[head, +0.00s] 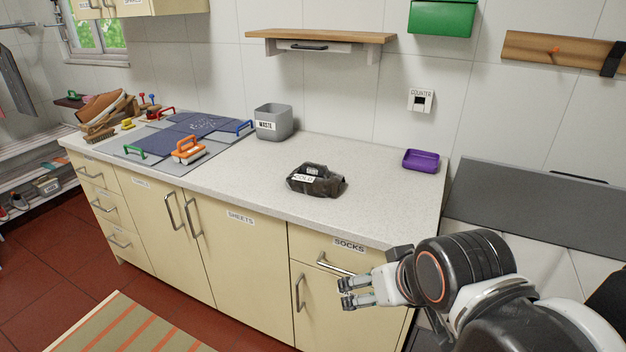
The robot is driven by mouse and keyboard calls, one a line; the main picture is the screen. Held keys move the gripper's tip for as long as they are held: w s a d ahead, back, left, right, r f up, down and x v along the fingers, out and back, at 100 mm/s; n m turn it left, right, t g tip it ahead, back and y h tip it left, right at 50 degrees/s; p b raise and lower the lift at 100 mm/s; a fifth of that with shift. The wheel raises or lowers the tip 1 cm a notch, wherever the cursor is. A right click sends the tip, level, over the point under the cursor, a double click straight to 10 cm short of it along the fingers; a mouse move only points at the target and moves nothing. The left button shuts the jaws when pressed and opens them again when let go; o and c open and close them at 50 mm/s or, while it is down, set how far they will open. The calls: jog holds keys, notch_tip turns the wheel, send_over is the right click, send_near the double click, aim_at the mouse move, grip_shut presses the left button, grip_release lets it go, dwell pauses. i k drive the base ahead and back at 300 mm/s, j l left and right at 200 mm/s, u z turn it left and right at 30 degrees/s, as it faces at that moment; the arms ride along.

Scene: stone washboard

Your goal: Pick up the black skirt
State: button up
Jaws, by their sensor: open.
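A crumpled black cloth item (325,187) with white labels lies on the pale speckled countertop, right of the middle in the head view. It looks like the black skirt, though its folded shape does not show clearly. My gripper (345,292) is at the lower right, in front of the counter's cabinet doors and near the drawer labelled SOCKS. It points left, is open and empty, and is well apart from the black cloth, lower in the picture.
A grey WASTE bin (297,123) stands behind the cloth to the left, and a purple tray (421,160) to the right. A blue-grey board (160,157) with brushes fills the counter's left. A drawer handle (336,265) sticks out by my gripper. The countertop (240,182) around the cloth is clear.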

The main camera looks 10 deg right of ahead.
aim_at(310, 179)
jog(key=z, duration=1.05)
jog(key=k+z, duration=0.35)
jog(key=k+l+z, duration=0.2)
jog(key=k+z, duration=0.15)
jog(key=k+l, duration=0.05)
